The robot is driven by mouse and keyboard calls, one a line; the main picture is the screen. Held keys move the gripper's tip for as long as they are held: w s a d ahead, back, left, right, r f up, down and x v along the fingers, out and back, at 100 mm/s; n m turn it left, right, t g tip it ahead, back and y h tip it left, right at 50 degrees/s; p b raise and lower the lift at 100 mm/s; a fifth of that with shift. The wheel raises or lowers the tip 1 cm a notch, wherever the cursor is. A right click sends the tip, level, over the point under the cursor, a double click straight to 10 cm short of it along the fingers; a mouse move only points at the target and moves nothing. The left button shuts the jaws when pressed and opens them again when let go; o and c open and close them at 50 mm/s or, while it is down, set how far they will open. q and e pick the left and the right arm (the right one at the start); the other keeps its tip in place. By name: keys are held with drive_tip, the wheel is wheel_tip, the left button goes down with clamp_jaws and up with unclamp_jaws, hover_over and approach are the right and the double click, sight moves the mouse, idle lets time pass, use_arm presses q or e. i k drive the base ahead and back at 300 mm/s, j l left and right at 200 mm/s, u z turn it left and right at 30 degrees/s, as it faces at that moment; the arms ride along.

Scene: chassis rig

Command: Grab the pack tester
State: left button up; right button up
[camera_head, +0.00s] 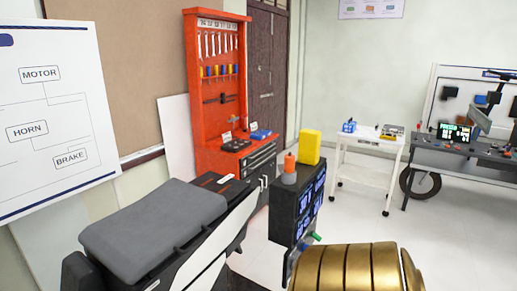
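I cannot tell for sure which object is the pack tester. A small blue device (348,126) stands on the left of a white wheeled cart (368,140). A low dark and yellowish device (391,132) sits on the cart's right side. All are small in view and untouched. Neither of my grippers shows.
A grey-padded seat (155,222) fills the lower left. A dark cabinet with blue screens (283,222), bearing a yellow block (310,147) and an orange-topped item (289,168), stands mid-front. A grey bench (460,158) is at right. Floor is clear before the cart.

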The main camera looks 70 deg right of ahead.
sight(309, 145)
drive_tip(key=z, duration=2.6)
drive_tip(key=i+l+u, duration=0.15)
drive_tip(key=i+l, duration=0.3)
drive_tip(key=i, duration=0.1)
